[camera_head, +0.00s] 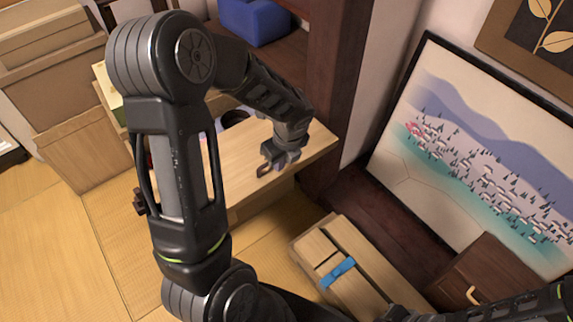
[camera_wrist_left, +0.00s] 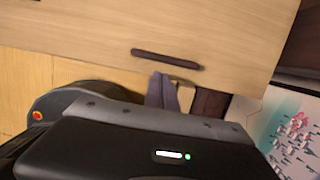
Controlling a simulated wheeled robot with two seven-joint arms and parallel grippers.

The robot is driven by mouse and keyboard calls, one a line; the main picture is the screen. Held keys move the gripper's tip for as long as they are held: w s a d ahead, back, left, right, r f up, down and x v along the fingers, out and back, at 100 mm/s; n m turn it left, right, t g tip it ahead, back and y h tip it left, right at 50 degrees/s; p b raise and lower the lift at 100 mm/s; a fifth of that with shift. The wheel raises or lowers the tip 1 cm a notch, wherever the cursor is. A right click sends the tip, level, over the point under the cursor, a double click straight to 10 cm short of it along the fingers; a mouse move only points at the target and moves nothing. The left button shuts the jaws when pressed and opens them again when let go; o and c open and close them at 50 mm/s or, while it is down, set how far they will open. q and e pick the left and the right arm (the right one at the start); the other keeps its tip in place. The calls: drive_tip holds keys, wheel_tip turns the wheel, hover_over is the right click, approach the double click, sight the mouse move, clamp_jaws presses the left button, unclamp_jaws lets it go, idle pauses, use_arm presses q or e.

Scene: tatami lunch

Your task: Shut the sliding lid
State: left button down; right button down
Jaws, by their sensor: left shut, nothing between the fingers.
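The sliding lid (camera_head: 228,167) is a light wooden panel on a wooden box, and the arm hides part of it. Past its far edge an opening (camera_head: 232,117) shows a dark round thing inside, so the box is partly open. A dark slim handle (camera_head: 263,171) sits on the lid; it shows whole in the left wrist view (camera_wrist_left: 166,59). My left gripper (camera_head: 267,155) is shut and empty, close by the handle in the head view. My right gripper is out of view.
A dark wooden post (camera_head: 345,85) stands right of the box. A smaller wooden box with a blue tie (camera_head: 338,272) lies at lower right. A blue container (camera_head: 255,20) is at the back. Cardboard-coloured boxes (camera_head: 60,90) stand left. Tatami floor (camera_head: 40,240) is clear at lower left.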

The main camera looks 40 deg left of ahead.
use_arm(q)
drive_tip(key=shift+w+a+f, duration=0.1)
drive_tip(key=shift+w+a, duration=0.05)
drive_tip(key=shift+a, duration=0.35)
drive_tip(key=shift+a, duration=0.1)
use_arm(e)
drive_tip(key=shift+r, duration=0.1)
